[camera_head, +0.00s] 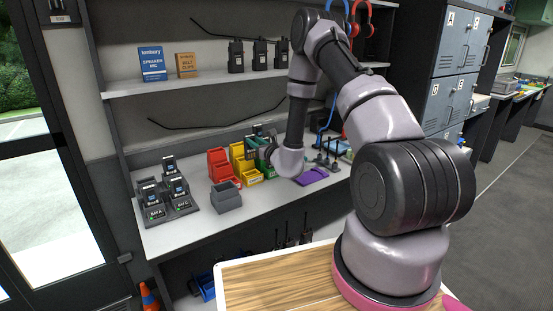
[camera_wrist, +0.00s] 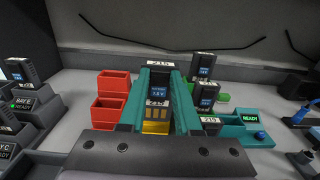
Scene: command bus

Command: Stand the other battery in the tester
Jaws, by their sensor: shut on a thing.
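My gripper (camera_wrist: 161,80) is shut on a dark battery (camera_wrist: 158,90) with a blue-white label, held upright between its two teal fingers in the wrist view. The teal tester (camera_wrist: 243,132) is to the right of my gripper, with a green READY display and a blue knob. One dark battery (camera_wrist: 207,92) stands at the tester's left part. Another dark battery (camera_wrist: 206,64) stands farther back; whether it sits in a holder is unclear. In the head view my gripper (camera_head: 266,147) is small, over the bins and tester area, and its fingers are mostly hidden.
Red bins (camera_wrist: 111,112) stand left of my gripper, and a yellow bin (camera_head: 248,179) is close by. A charger (camera_head: 163,214) with several batteries stands at the left. A purple cloth (camera_head: 312,175) lies to the right. A shelf (camera_head: 190,81) hangs above.

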